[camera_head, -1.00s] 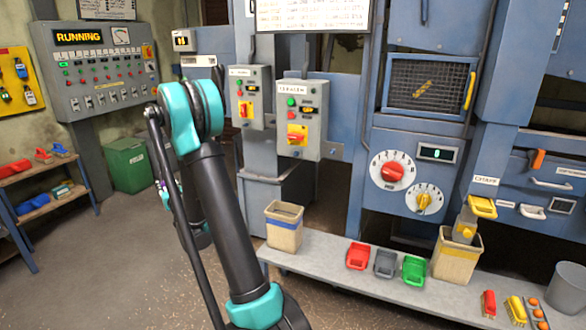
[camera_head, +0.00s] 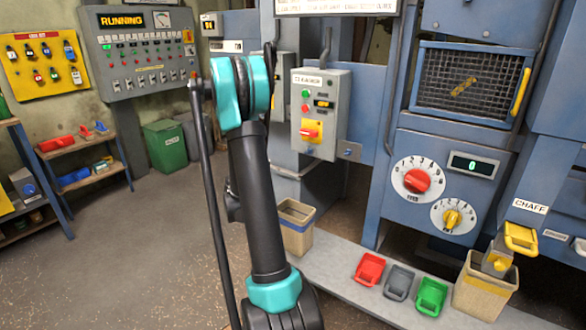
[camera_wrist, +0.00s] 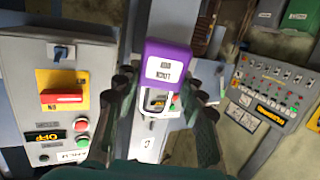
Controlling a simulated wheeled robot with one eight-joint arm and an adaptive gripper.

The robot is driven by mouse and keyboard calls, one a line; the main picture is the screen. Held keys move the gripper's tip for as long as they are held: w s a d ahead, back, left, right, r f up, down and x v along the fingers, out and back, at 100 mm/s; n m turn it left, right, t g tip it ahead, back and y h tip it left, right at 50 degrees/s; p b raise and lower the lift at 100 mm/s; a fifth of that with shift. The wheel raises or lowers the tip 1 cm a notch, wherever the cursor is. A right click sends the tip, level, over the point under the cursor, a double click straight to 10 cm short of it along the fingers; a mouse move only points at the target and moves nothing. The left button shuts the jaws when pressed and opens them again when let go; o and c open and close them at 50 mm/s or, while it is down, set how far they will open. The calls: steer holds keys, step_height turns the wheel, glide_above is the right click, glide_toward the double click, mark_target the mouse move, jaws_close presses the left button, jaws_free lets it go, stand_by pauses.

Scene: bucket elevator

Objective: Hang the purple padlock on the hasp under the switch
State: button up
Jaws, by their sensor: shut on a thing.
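The purple padlock (camera_wrist: 168,62) is in the wrist view, held between the two dark fingers of my gripper (camera_wrist: 165,95). Its white label reads upside down, and its shackle (camera_wrist: 157,102) points to the bottom of the picture. Left of it, apart from it, a grey switch box appears upside down with a red-handled switch (camera_wrist: 62,97) on a yellow plate and an OFF display. A small dark blue piece (camera_wrist: 60,52) beyond the switch may be the hasp; I cannot tell surely. In the head view my arm hides my gripper and the padlock.
The head view shows a grey switch box (camera_head: 320,80) on a blue column, with another partly behind my arm. A low bench (camera_head: 345,287) holds red, grey and green scoops and bins. A control panel (camera_head: 147,60) and padlock board (camera_head: 45,72) are at left. Floor at lower left is clear.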

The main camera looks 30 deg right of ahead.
steer(key=s+d+m+g+h, duration=0.35)
steer(key=s+d+g, duration=0.25)
steer(key=s+d, duration=0.4)
steer(key=shift+m, duration=0.45)
steer(key=shift+w+r+x, duration=0.1)
steer(key=shift+r+x, duration=0.05)
steer(key=shift+x, duration=0.7)
steer(key=shift+w+r+x, duration=0.15)
steer(key=shift+x, duration=0.75)
steer(key=shift+w+r+x, duration=0.1)
steer(key=shift+r+x, duration=0.05)
steer(key=shift+x, duration=0.7)
steer(key=shift+d, duration=0.2)
steer(key=shift+r+x, duration=0.15)
steer(key=shift+x, duration=0.65)
steer(key=shift+r+x, duration=0.1)
steer(key=shift+x, duration=0.75)
steer(key=shift+w+f, duration=0.15)
steer(key=shift+f, duration=0.65)
steer(key=o, duration=1.3)
steer(key=shift+a, duration=0.15)
